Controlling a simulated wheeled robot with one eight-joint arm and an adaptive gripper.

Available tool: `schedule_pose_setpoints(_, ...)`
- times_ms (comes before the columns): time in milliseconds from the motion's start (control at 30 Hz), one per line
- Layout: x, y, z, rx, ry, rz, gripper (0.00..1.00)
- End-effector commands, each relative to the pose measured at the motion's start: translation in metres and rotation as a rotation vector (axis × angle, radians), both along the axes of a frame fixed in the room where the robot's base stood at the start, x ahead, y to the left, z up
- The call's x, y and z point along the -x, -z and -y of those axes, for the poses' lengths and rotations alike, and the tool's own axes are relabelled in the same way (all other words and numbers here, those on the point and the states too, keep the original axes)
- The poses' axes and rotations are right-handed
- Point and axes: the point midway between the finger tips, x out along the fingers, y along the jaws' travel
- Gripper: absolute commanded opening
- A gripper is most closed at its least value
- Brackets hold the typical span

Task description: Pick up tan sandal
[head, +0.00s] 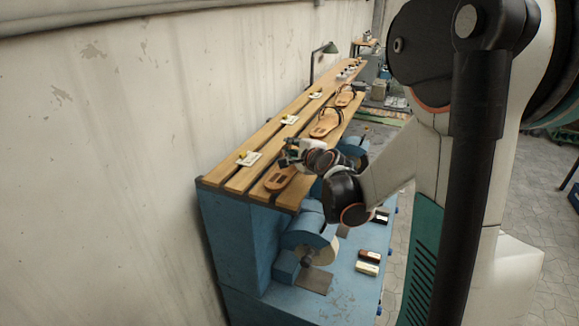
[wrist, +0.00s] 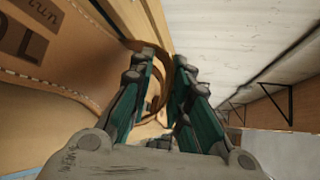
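The tan sandal (head: 280,178) lies at the near end of the slatted wooden shelf in the head view. In the wrist view its light tan sole (wrist: 75,60), with dark stamped lettering, fills the left side. Its brown strap loop (wrist: 157,80) stands up between my fingers. My gripper (head: 293,156) is low over the sandal's far end. In the wrist view my gripper (wrist: 162,70) has its two green-padded fingers apart, one on each side of the strap. I cannot tell whether either pad touches the strap. My wrist hides part of the sandal in the head view.
Two more sandals, a middle one (head: 325,122) and a farther one (head: 345,97), lie along the shelf (head: 218,177). Small white cards (head: 249,158) lie on its wall side. The wall (head: 130,150) runs close on the left. A blue grinding machine (head: 305,240) stands below.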

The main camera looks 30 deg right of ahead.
Motion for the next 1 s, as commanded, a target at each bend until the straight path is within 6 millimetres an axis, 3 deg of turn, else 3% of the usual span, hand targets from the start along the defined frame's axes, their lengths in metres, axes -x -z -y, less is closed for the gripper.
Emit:
schedule_pose_setpoints(333,0.000,-0.003,0.000,-0.001,0.000,0.000,0.00)
schedule_pose_setpoints(533,0.000,-0.019,0.000,-0.001,0.000,0.000,0.00)
schedule_pose_setpoints(767,0.000,-0.063,0.000,-0.001,0.000,0.000,0.00)
schedule_pose_setpoints(1000,0.000,-0.124,0.000,-0.001,0.000,0.000,0.00)
